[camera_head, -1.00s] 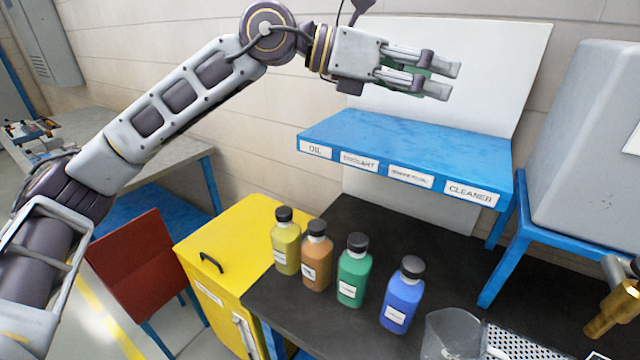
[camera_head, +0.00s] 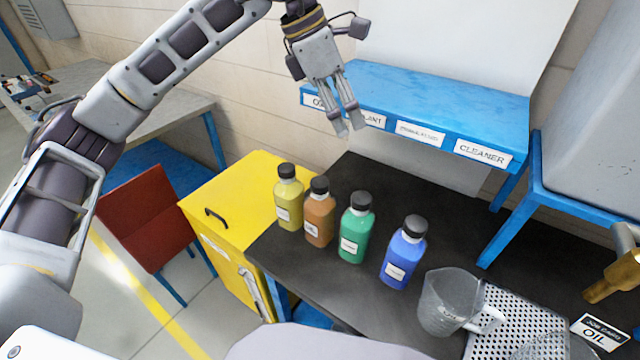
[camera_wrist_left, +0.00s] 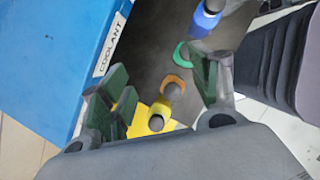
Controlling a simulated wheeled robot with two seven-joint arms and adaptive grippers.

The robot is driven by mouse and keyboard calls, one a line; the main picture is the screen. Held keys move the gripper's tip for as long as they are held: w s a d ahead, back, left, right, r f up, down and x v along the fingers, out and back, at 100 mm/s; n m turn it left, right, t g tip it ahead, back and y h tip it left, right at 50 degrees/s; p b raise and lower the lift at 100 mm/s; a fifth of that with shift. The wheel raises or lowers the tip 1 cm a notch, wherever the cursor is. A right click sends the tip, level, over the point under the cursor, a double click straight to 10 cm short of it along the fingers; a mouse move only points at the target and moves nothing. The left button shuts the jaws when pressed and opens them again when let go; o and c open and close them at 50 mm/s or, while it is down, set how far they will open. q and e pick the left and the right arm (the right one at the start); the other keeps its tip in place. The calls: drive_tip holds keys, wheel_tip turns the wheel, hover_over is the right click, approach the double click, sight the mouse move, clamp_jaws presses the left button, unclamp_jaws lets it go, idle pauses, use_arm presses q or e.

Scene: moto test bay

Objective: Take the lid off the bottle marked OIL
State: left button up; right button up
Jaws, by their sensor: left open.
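Four capped bottles stand in a row on the dark bench: yellow (camera_head: 289,206), orange (camera_head: 320,222), green (camera_head: 355,236) and blue (camera_head: 402,262). The orange bottle's label seems to read OIL, but it is small; the other labels are illegible. Its black lid (camera_head: 319,186) is on. My left gripper (camera_head: 349,127) is open and empty, pointing down, above and behind the bottles in the head view. In the left wrist view, the orange bottle (camera_wrist_left: 176,80) and yellow bottle (camera_wrist_left: 161,107) show between the open fingers, farther down.
A blue shelf (camera_head: 430,95) with name labels is close to the left gripper. A clear jug (camera_head: 445,300) and a perforated tray (camera_head: 520,312) are on the right. A yellow cabinet (camera_head: 235,195) adjoins the bench.

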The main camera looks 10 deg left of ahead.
use_arm(q)
drive_tip(key=s+a+f+g+y, duration=0.1)
drive_tip(key=a+y, duration=0.2)
drive_tip(key=a, duration=0.2)
drive_tip(key=shift+s+a+f, duration=0.3)
drive_tip(key=shift+s+f, duration=0.1)
use_arm(e)
drive_tip(key=shift+w+a+r+t, duration=0.15)
drive_tip(key=shift+w+t, duration=0.25)
drive_tip(key=shift+w, duration=0.6)
use_arm(q)
drive_tip(key=shift+f, duration=0.1)
hover_over(317, 181)
drive_tip(key=shift+f, duration=4.2)
use_arm(e)
drive_tip(key=shift+a, duration=0.15)
